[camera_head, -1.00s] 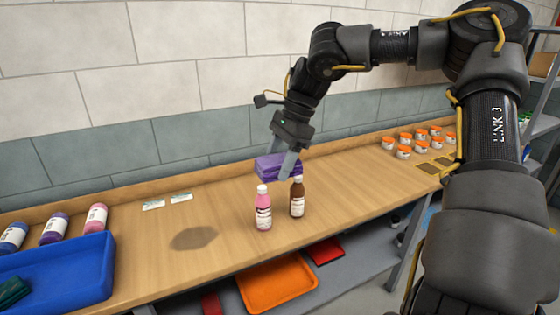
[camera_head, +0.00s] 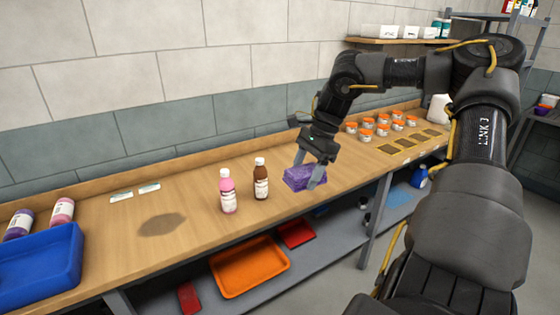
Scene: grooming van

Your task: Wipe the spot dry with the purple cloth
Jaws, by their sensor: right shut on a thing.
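The purple cloth (camera_head: 298,179) is a folded block held between the fingers of my right gripper (camera_head: 311,176). The gripper is shut on it, near the front edge of the wooden counter, right of two bottles. I cannot tell exactly how high the cloth is above the counter. The spot (camera_head: 161,224) is a dark, roughly oval patch on the counter, left of the bottles and well away from the cloth. My left gripper is not in view.
A pink bottle (camera_head: 227,192) and a brown bottle (camera_head: 261,180) stand upright between spot and cloth. A blue tray (camera_head: 42,268) is at the left. Two small cards (camera_head: 149,188) lie behind the spot. Orange-lidded jars (camera_head: 367,134) stand at right. An orange tray (camera_head: 249,266) is below.

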